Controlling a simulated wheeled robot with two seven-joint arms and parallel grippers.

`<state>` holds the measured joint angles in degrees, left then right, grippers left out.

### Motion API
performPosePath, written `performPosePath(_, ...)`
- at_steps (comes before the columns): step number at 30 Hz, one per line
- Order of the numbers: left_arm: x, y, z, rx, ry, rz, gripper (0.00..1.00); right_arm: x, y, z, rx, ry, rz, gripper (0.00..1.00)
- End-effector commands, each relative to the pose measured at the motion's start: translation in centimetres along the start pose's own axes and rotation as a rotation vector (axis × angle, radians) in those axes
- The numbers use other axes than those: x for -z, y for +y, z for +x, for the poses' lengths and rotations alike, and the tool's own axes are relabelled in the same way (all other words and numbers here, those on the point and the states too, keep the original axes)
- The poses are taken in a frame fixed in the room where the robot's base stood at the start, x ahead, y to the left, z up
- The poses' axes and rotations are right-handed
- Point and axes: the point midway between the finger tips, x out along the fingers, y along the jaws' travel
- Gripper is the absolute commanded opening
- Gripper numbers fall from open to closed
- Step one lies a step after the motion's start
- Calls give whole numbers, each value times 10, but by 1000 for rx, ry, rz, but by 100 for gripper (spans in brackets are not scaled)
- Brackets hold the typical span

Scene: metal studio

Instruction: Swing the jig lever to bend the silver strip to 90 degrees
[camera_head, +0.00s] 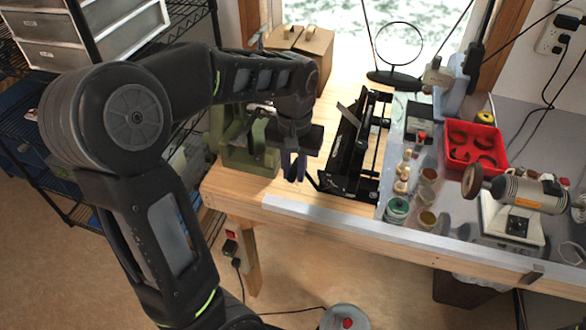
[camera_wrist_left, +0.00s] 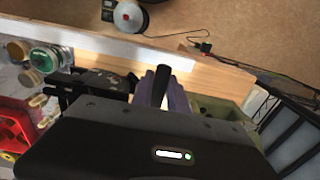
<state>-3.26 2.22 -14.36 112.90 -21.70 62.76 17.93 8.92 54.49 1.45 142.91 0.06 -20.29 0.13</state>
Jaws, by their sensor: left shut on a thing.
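My left gripper (camera_head: 294,170) hangs at the front left of the workbench, between a green metal fixture (camera_head: 240,140) and a black metal frame (camera_head: 343,160). In the left wrist view its purple-blue fingers (camera_wrist_left: 163,92) are closed around a black, rod-like handle (camera_wrist_left: 161,84), which looks like the jig lever. I cannot tell from these frames which fixture the handle belongs to. The wrist body hides the lower part of the wrist view. The silver strip is not clearly visible, so its bend cannot be told. My right gripper is not in view.
To the right are a red tray (camera_head: 475,146), small jars (camera_head: 397,209) and a bench grinder (camera_head: 520,192). A pale strip (camera_head: 330,211) runs along the bench's front edge. Shelving is at left.

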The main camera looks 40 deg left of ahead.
Motion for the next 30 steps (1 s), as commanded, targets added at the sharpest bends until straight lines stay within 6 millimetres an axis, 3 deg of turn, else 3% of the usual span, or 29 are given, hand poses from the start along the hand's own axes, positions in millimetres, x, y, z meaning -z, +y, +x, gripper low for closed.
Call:
performPosePath(3, 2, 4, -10, -4, 6, 2, 0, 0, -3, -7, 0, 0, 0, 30)
performPosePath(30, 0, 18, -23, -9, 4, 9, 0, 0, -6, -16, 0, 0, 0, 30)
